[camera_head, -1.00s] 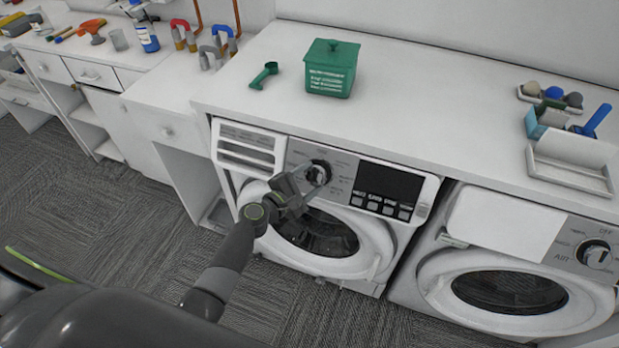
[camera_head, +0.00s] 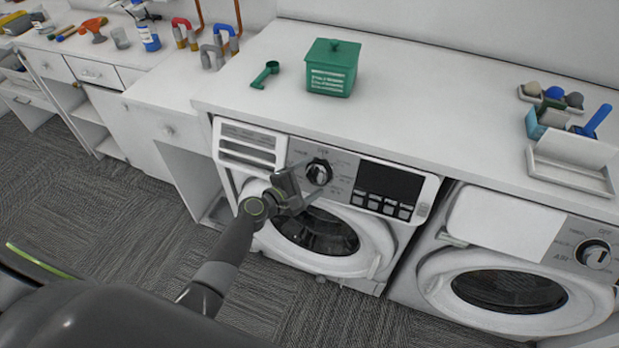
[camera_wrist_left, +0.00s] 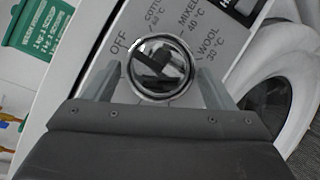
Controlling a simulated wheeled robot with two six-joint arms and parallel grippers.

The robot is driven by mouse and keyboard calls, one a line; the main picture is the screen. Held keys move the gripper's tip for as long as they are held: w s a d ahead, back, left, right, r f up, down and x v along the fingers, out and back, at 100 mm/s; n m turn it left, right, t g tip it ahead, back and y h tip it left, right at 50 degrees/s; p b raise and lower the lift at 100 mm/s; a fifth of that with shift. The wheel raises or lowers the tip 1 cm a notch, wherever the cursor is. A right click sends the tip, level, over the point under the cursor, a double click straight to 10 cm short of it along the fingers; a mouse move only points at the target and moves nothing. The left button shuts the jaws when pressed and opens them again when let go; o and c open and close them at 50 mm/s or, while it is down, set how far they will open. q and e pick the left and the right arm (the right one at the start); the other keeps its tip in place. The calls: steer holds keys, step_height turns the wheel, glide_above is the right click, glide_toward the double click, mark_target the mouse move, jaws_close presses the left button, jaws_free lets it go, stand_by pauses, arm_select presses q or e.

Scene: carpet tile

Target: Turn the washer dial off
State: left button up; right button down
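The washer (camera_head: 400,242) stands under the white counter, with a round silver-and-black dial (camera_head: 318,172) on its control panel. In the left wrist view the dial (camera_wrist_left: 161,67) sits among the printed labels OFF, COTTON, MIXED and WOOL, with OFF to its left. My left gripper (camera_head: 315,187) is just in front of the dial. Its two fingers (camera_wrist_left: 158,88) are spread apart, one on each side of the dial's lower half, and do not appear to press on it. My right gripper is not in view.
A dryer (camera_head: 432,270) with its own dial (camera_head: 594,254) stands to the right. On the counter (camera_head: 440,100) are a green box (camera_head: 331,68), a green scoop (camera_head: 265,75) and a white tray (camera_head: 570,160). Carpet floor (camera_head: 90,220) lies open at left.

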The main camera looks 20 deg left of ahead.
arm_select(q)
steer(key=b+v, duration=0.2)
steer(key=v, duration=1.5)
steer(key=shift+s+a, duration=0.15)
steer(key=shift+a, duration=0.05)
steer(key=s+a+f+m+g+y+b, duration=0.1)
steer(key=s+a+f+m+g+y, duration=0.15)
steer(key=f, duration=0.65)
steer(key=s+a+f+m+g+y, duration=0.15)
steer(key=s+f, duration=0.25)
steer(key=f, duration=0.6)
steer(key=s+a+f+m+g+y+b, duration=0.1)
steer(key=s+a+f+m+g+y, duration=0.15)
steer(key=f, duration=0.65)
steer(key=s+f+m+g, duration=0.2)
steer(key=s+f+m, duration=0.2)
steer(key=s, duration=0.5)
steer(key=s+d+f+m+g, duration=0.1)
steer(key=s+f+m, duration=0.3)
steer(key=s+f, duration=0.4)
steer(key=s+d+f+m+g+y, duration=0.1)
steer(key=s+f+m+g, duration=0.2)
steer(key=s, duration=0.6)
step_height(320, 180, down, 3)
steer(key=shift+s+m+g, duration=0.35)
steer(key=shift+s+m, duration=0.05)
steer(key=shift+m, duration=0.55)
